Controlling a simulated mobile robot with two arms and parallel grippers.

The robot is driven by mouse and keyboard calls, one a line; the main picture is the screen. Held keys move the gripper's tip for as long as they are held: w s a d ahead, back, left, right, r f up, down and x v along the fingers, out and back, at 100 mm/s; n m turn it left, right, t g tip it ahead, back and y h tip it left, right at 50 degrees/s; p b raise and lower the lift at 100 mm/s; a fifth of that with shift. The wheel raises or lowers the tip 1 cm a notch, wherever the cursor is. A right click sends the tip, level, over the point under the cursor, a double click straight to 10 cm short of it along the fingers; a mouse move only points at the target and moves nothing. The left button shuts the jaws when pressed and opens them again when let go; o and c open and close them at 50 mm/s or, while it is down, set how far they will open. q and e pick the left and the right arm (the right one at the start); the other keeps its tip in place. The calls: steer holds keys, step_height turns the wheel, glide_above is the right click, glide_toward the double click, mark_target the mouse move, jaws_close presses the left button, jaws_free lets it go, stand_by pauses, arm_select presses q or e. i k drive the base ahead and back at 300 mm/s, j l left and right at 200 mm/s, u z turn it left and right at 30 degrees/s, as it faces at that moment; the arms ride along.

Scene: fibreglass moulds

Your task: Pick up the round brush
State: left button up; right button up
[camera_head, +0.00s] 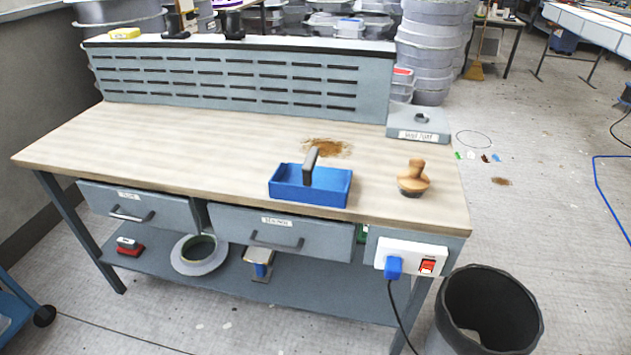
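The round brush (413,178) stands on the right part of the workbench top. It has a turned light-wood knob handle and a dark round base. It stands upright, to the right of a blue tray and apart from it. Neither of my grippers shows in the head view.
The wooden bench top (190,145) is clear on the left. A blue tray (310,197) with a dark upright handle sits left of the brush, with brown dust (328,147) behind it. A slotted back panel (230,80) closes the rear. A black bin (487,308) stands at front right.

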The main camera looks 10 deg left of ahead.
mark_target(413, 183)
steer(key=i+j, duration=0.65)
steer(key=j, duration=0.25)
steer(key=l+z, duration=0.05)
